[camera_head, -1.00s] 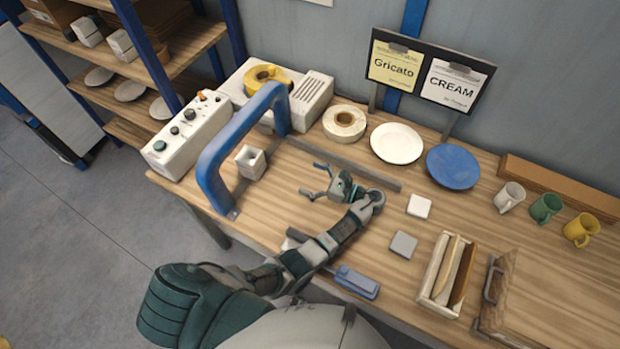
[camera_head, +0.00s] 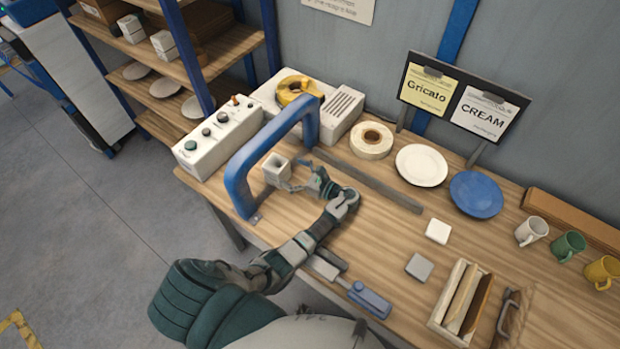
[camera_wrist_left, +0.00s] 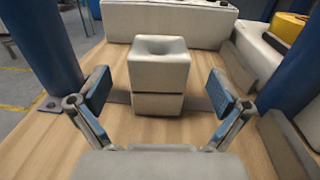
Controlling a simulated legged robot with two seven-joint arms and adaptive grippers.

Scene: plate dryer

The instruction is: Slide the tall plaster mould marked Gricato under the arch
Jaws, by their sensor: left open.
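The pale plaster mould (camera_head: 276,170) stands upright on the table between the posts of the blue arch (camera_head: 240,180). I cannot tell exactly how far under it is. In the left wrist view the mould (camera_wrist_left: 160,75) has a round hollow on top and a dark seam across; no marking is legible on it. My left gripper (camera_head: 300,178) is open at the mould's right side. In the left wrist view its fingers (camera_wrist_left: 158,98) flank the mould's near side, with gaps both sides. My right gripper is not in view. A yellow card (camera_head: 428,92) reads Gricato.
A white control box (camera_head: 213,137) stands left of the arch. A grey metal strip (camera_head: 370,180) lies right of it. A tape roll (camera_head: 372,141), plates, mugs, a white block (camera_head: 438,231) and a wooden tray (camera_head: 440,313) occupy the right. A blue-handled tool (camera_head: 368,298) lies in front.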

